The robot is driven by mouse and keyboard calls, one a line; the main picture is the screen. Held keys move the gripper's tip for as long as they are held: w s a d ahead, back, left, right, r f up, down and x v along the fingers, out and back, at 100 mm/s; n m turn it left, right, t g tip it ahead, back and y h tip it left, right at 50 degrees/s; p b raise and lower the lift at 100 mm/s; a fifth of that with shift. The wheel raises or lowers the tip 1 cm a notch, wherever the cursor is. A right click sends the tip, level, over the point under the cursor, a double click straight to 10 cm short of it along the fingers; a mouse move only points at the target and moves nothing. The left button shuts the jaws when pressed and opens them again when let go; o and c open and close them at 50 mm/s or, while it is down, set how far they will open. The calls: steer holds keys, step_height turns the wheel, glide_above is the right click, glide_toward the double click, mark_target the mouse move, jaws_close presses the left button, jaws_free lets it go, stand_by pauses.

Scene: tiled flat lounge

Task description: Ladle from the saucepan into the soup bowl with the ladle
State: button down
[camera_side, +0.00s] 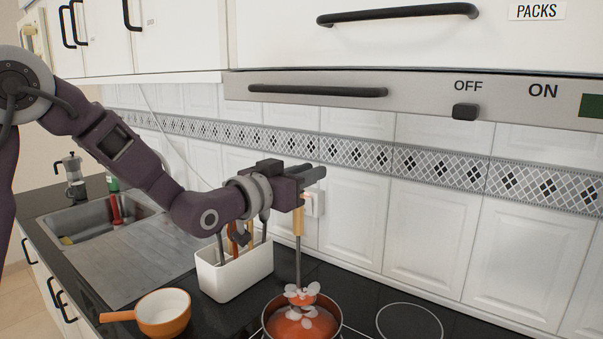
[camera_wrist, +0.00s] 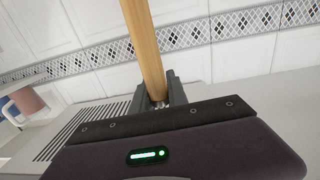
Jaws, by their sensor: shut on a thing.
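My gripper (camera_side: 300,196) is shut on the wooden handle of the ladle (camera_side: 298,222), which hangs nearly upright. The handle also shows between my fingers in the wrist view (camera_wrist: 147,50). The ladle's metal shaft runs down to the saucepan (camera_side: 341,319) on the hob, which holds orange-red contents. Pale rounded pieces cluster around the ladle's lower end, so its cup is mostly hidden; I cannot tell how deep it sits. An orange bowl with a side handle and white inside, seemingly the soup bowl (camera_side: 176,300), stands left of the saucepan and looks empty.
A white utensil holder (camera_side: 235,283) stands behind, between bowl and saucepan, with several utensils upright. A sink (camera_side: 110,240) is at the left, with a moka pot (camera_side: 70,166) beyond. The tiled wall and range hood (camera_side: 420,98) are close behind and above. An empty hob ring (camera_side: 410,323) lies right.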

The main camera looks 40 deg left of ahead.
stand_by(0.3)
step_height(320, 180, down, 9)
steer(key=shift+f, duration=0.2)
stand_by(0.8)
steer(key=shift+f, duration=0.1)
stand_by(0.9)
step_height(320, 180, up, 12)
stand_by(0.8)
